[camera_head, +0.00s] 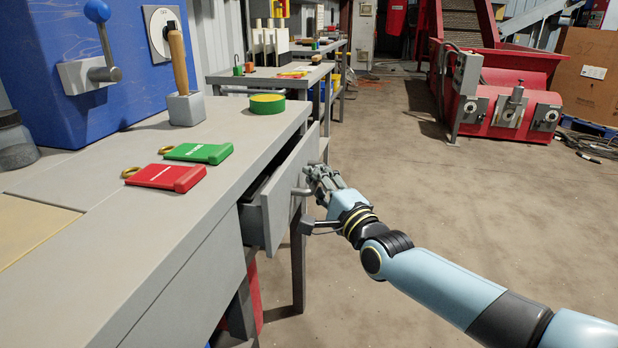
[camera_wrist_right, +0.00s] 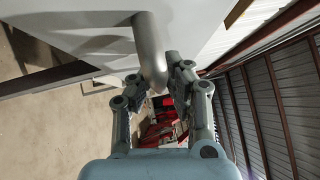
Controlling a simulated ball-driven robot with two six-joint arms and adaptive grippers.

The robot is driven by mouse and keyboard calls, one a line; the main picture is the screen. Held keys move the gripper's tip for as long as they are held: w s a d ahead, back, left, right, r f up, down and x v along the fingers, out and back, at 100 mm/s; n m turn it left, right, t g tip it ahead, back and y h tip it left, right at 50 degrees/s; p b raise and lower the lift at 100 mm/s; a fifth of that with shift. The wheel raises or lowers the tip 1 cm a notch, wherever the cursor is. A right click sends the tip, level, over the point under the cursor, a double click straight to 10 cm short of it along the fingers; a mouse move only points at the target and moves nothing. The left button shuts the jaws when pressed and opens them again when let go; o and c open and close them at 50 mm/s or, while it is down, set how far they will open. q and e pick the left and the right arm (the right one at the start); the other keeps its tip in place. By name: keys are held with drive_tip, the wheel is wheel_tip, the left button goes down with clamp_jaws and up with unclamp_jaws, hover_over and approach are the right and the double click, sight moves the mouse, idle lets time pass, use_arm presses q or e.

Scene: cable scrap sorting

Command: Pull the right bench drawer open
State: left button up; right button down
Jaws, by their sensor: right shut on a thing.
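The right bench drawer (camera_head: 282,192) is grey and stands partly open from the bench, with a dark gap showing behind its front. Its bar handle (camera_head: 302,191) sticks out from the drawer front. My right gripper (camera_head: 316,182) is at the handle, shut on it. In the right wrist view, the handle (camera_wrist_right: 150,55) is a grey bar that runs between the fingers of my right gripper (camera_wrist_right: 158,88), with the pale drawer front (camera_wrist_right: 85,35) beyond. The drawer's inside is mostly hidden. My left gripper is not in view.
On the bench top (camera_head: 110,215) lie a red tag (camera_head: 166,177), a green tag (camera_head: 199,153) and a green-yellow tape roll (camera_head: 267,103). A wooden-handled tool (camera_head: 185,105) stands near a blue box (camera_head: 60,60). The floor (camera_head: 430,210) right of the drawer is clear.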

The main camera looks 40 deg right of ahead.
use_arm(q)
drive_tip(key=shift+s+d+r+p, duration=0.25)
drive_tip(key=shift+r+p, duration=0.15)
drive_tip(key=shift+p, duration=0.2)
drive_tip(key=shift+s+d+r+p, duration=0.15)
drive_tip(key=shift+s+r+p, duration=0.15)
drive_tip(key=shift+p, duration=0.25)
use_arm(e)
drive_tip(key=s+d, duration=1)
drive_tip(key=s, duration=0.2)
drive_tip(key=shift+d+f, duration=0.15)
drive_tip(key=shift+f, duration=0.15)
drive_tip(key=shift+s, duration=0.1)
drive_tip(key=c, duration=1.3)
unclamp_jaws()
drive_tip(key=shift+r, duration=0.15)
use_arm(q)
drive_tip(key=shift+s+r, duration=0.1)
use_arm(e)
drive_tip(key=s, duration=0.4)
drive_tip(key=s+f, duration=0.1)
drive_tip(key=s, duration=0.3)
drive_tip(key=s+a, duration=0.1)
drive_tip(key=s, duration=0.2)
drive_tip(key=shift+s+a+f, duration=0.1)
drive_tip(key=shift+s+f, duration=0.25)
drive_tip(key=shift+s, duration=0.05)
